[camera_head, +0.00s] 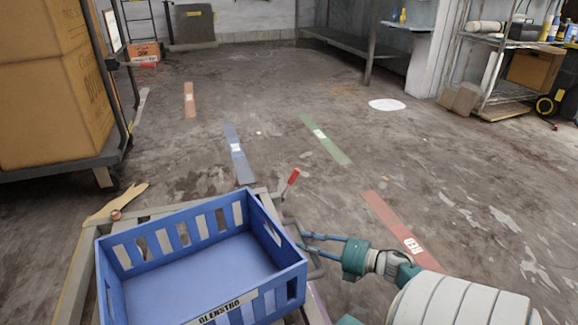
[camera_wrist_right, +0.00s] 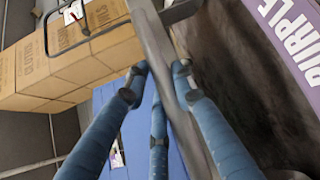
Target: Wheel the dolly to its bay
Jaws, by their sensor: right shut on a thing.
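The dolly (camera_head: 78,268) is a low grey frame at the bottom left of the head view, carrying an empty blue slatted crate (camera_head: 215,285) labelled GLENSTRO. My right gripper (camera_head: 303,243) is at the dolly's right side, beside the crate. In the right wrist view its blue fingers (camera_wrist_right: 160,82) are shut around a grey metal bar (camera_wrist_right: 150,35). Coloured floor strips show ahead: orange (camera_head: 190,100), blue (camera_head: 238,152), green (camera_head: 324,138) and red (camera_head: 400,228), marked RED. A purple strip marked PURPLE (camera_wrist_right: 288,40) shows in the wrist view. My left gripper is out of view.
A cart with tall cardboard boxes (camera_head: 55,85) stands at the left. A wire shelf (camera_head: 500,85) with goods is at the right, and a grey bench (camera_head: 350,50) is at the back. A white patch (camera_head: 387,104) lies on the floor. The middle floor is open.

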